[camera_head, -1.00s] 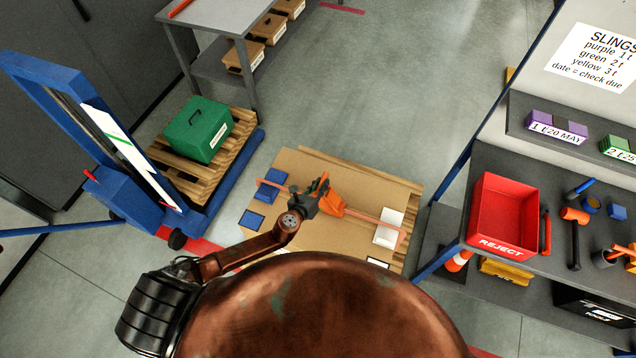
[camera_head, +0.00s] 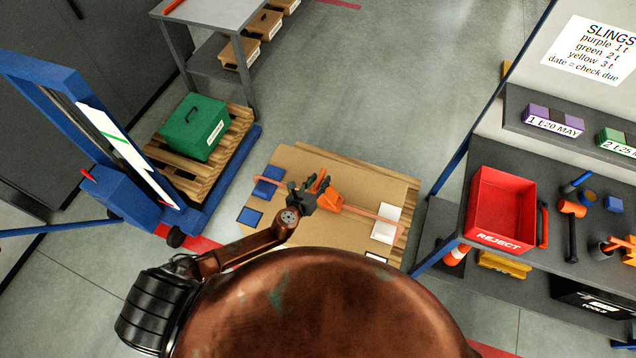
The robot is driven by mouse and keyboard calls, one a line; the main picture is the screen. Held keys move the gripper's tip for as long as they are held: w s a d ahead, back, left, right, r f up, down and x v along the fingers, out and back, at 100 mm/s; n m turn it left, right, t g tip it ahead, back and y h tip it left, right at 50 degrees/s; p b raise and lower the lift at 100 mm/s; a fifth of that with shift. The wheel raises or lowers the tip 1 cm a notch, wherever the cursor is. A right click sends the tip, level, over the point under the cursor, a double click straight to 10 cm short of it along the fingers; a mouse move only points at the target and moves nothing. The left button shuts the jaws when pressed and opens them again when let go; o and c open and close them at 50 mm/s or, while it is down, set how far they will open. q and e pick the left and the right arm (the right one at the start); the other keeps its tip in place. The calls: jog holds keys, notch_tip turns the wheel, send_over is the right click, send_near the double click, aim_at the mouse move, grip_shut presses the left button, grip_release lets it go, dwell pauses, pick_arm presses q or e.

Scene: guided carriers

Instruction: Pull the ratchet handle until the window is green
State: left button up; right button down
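An orange ratchet (camera_head: 331,199) sits on a thin orange-red strap (camera_head: 365,212) that runs across a large cardboard-coloured box top. Its upright orange handle part (camera_head: 320,181) rises beside my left gripper (camera_head: 311,186). My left gripper is dark and close against the left side of the ratchet. The fingers overlap the handle, so I cannot tell whether they are closed on it. The ratchet's window is too small or hidden, and I cannot see its colour. My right gripper is out of view.
The box top (camera_head: 290,164) has blue pads (camera_head: 249,217) at left and a white pad (camera_head: 386,224) at right. A blue lift with a green case (camera_head: 194,127) stands left. A shelf with a red reject bin (camera_head: 498,242) stands right. Open floor lies behind.

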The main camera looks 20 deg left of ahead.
pick_arm(q)
jog(key=v, duration=1.2)
